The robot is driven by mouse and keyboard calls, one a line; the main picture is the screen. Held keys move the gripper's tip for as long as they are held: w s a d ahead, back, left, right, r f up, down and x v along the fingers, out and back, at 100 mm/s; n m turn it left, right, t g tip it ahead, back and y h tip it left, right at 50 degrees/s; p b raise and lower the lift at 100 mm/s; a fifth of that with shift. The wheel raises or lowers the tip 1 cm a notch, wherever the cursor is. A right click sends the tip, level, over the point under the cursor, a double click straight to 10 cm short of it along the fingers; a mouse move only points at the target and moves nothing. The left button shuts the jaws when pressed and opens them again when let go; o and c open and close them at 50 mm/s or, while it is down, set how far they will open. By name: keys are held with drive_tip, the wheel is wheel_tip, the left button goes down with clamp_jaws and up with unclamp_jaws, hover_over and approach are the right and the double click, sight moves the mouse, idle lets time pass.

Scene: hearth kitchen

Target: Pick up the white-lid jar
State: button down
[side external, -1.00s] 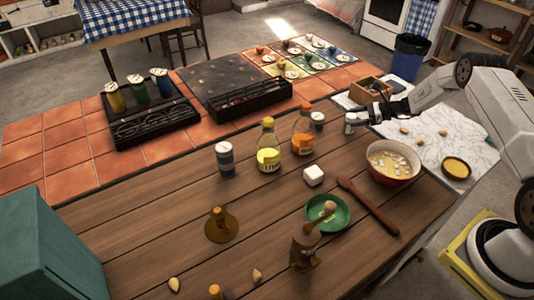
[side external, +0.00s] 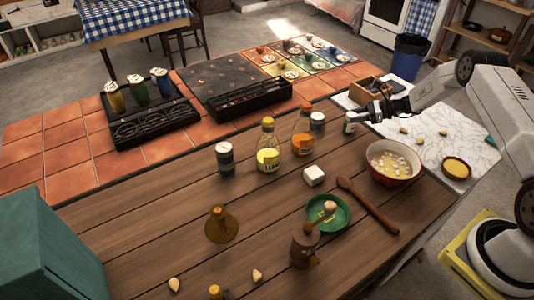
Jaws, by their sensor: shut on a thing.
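My gripper (side external: 366,115) is at the upper right of the wooden counter, beside the marble slab.
A wooden box (side external: 370,90) is just behind my gripper. A red bowl (side external: 393,163) stands in front, near a wooden spoon (side external: 369,206). The marble slab (side external: 437,122) holds several small pieces.

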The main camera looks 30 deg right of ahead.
wheel_tip(320, 180, up, 2)
drive_tip(key=shift+r, duration=0.25)
drive_tip(key=shift+s+r, duration=0.2)
drive_tip(key=shift+r, duration=0.1)
drive_tip(key=s+a+r, duration=0.2)
drive_tip(key=s+r, duration=0.2)
drive_tip(key=s, duration=0.2)
drive_tip(key=s+a+r, duration=0.2)
drive_tip(key=s+r, duration=0.3)
drive_tip(key=s, duration=0.2)
drive_tip(key=shift+a+r, duration=0.15)
drive_tip(key=shift+a, duration=0.15)
drive_tip(key=shift+a, duration=0.1)
